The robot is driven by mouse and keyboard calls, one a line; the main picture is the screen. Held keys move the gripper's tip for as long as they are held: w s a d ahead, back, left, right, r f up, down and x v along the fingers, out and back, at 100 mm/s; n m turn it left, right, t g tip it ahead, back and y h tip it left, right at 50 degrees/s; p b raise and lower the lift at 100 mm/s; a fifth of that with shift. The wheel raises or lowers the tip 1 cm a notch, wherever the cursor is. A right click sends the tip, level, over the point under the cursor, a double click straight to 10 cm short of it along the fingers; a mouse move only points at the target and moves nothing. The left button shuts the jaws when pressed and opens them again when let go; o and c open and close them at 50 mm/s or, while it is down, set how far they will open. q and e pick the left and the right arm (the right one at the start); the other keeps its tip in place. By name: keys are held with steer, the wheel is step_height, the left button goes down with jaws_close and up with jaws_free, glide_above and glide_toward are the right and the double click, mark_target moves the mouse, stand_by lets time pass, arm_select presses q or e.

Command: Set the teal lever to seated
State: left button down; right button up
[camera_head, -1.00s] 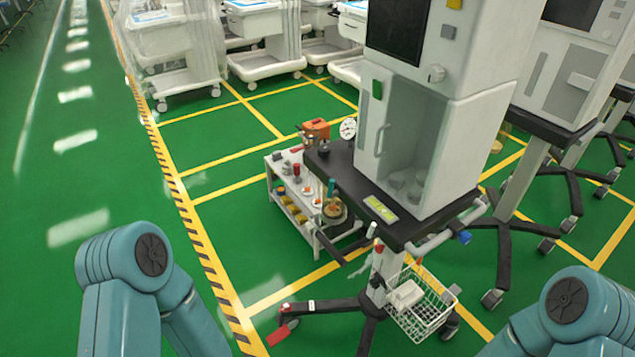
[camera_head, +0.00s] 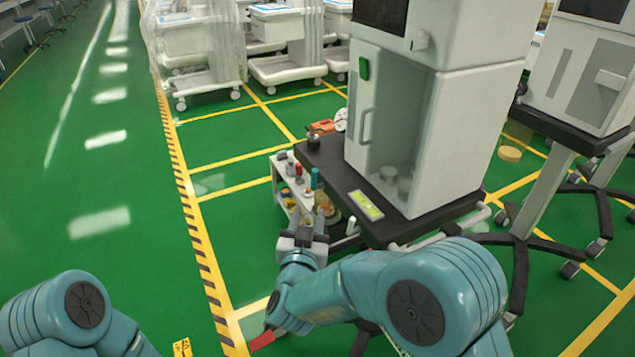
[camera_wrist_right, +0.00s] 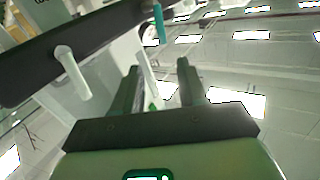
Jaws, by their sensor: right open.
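The teal lever (camera_head: 314,179) stands about upright at the left edge of the cart's black top (camera_head: 437,222). It also shows in the right wrist view (camera_wrist_right: 159,23), beyond the fingertips and roughly in line with the gap between them. My right gripper (camera_head: 307,212) is open and empty, just below the lever in the head view. In the right wrist view its two fingers (camera_wrist_right: 160,72) are spread apart, and I see no contact with the lever. The lever's base is partly hidden. My left gripper is out of view; only part of its arm shows.
A white lever (camera_head: 352,224) sits on the same cart's front edge, right of my right gripper; it shows close in the wrist view (camera_wrist_right: 72,72). A white shelf trolley (camera_head: 283,187) stands behind. A red pedal (camera_head: 262,341) is below. Green floor on the left is clear.

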mark_target(314, 177)
steer(key=w+d, duration=0.1)
steer(key=w, duration=0.9)
steer(key=w+d+p, duration=0.1)
steer(key=w, duration=0.4)
steer(key=shift+w+d, duration=0.3)
steer(key=shift+w, duration=0.05)
